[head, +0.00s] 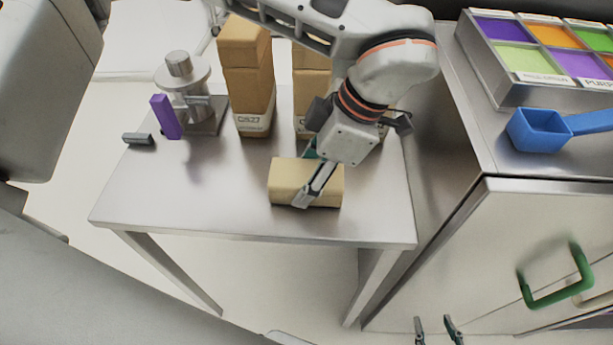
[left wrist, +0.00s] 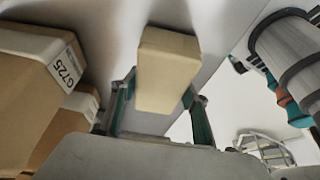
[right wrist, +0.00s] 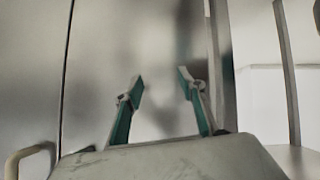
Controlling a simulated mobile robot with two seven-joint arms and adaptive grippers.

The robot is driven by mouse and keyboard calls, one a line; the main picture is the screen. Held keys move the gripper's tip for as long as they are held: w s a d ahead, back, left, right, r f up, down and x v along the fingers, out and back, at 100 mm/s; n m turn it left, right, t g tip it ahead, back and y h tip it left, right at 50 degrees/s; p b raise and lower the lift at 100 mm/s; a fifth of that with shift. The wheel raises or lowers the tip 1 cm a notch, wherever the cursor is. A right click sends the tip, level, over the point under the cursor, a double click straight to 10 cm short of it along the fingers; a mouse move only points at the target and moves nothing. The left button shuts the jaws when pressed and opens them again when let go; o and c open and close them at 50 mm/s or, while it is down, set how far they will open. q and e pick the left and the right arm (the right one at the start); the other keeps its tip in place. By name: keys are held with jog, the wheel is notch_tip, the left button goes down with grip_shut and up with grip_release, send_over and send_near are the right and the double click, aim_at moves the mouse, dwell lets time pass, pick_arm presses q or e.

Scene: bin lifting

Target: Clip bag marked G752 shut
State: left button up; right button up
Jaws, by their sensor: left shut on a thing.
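A plain tan bag-like block (head: 283,178) is between the fingers of my left gripper (head: 309,178), near the table's front edge. In the left wrist view, the fingers are shut on the sides of this block (left wrist: 167,62); no label shows on it. A tan bag (head: 247,75) with a white label that seems to read Q527 or G527 stands upright behind. In the left wrist view, a bag (left wrist: 28,90) carries a label that seems to read G725. Another bag (head: 311,85) is partly hidden by my left arm. My right gripper (head: 435,325) is open and empty, low at the front right.
On the steel table (head: 150,205), a purple clip (head: 165,117) stands by a metal canister device (head: 185,90), with a dark clip (head: 138,139) beside them. A cabinet (head: 500,240) with a green handle (head: 555,290) stands right, bearing a blue scoop (head: 540,130) and a compartment tray (head: 490,75).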

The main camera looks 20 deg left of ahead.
pick_arm(q)
notch_tip(320, 180, up, 14)
jog(key=p, duration=0.2)
notch_tip(320, 180, up, 6)
jog(key=f+p, duration=0.1)
send_over(307, 173)
jog(key=shift+r, duration=0.25)
